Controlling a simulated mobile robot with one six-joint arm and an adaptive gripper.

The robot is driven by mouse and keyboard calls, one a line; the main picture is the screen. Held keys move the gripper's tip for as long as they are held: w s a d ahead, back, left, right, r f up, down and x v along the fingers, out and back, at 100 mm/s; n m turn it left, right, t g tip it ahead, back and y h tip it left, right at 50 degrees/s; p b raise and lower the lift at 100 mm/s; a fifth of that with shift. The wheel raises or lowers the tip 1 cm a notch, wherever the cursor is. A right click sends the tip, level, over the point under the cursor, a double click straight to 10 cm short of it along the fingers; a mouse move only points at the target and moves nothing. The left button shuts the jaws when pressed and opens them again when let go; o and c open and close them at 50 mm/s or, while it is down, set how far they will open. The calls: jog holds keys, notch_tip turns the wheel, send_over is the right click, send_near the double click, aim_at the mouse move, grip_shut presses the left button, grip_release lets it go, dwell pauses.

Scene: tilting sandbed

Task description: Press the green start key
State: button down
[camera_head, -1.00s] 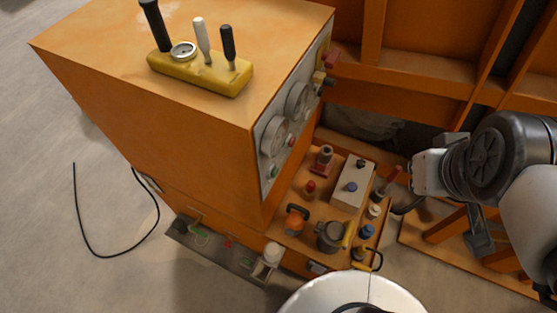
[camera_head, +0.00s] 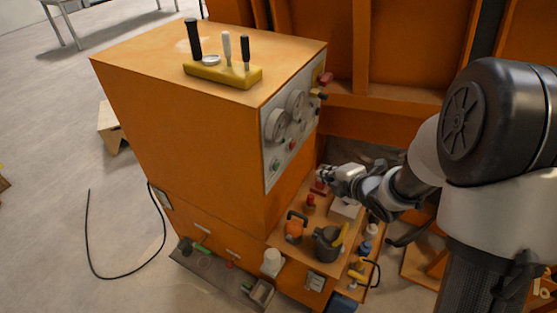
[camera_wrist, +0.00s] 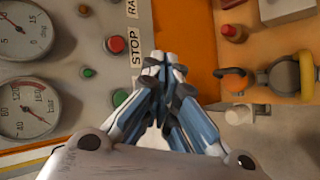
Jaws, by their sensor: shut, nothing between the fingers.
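The green start key (camera_head: 275,163) is a round button low on the grey panel on the side of the orange cabinet. In the wrist view I take it to be the larger green button (camera_wrist: 120,97), left of my fingers; its label is hidden. The red key (camera_wrist: 116,44) beside the word STOP sits above it. My gripper (camera_head: 322,173) is shut and empty, out in front of the panel and apart from it in the head view. In the wrist view my gripper (camera_wrist: 163,66) points up across the panel's edge.
Two dials (camera_head: 275,124) sit on the same panel (camera_head: 268,180). A yellow lever block (camera_head: 222,75) stands on the cabinet top.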

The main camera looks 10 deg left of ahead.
aim_at(276, 166)
jog(key=shift+s+a+f+n+y, duration=0.5)
jog(key=shift+s+a+f+n, duration=0.1)
jog(key=shift+a+f, duration=0.25)
jog(key=shift+w+a, duration=0.1)
jog(key=w+a+b, duration=0.1)
jog(key=w+a, duration=0.2)
jog(key=a, duration=0.5)
jog(key=shift+a, duration=0.1)
dwell(1.1)
jog(key=shift+w+a+b, duration=0.1)
jog(key=shift+a+b, duration=0.25)
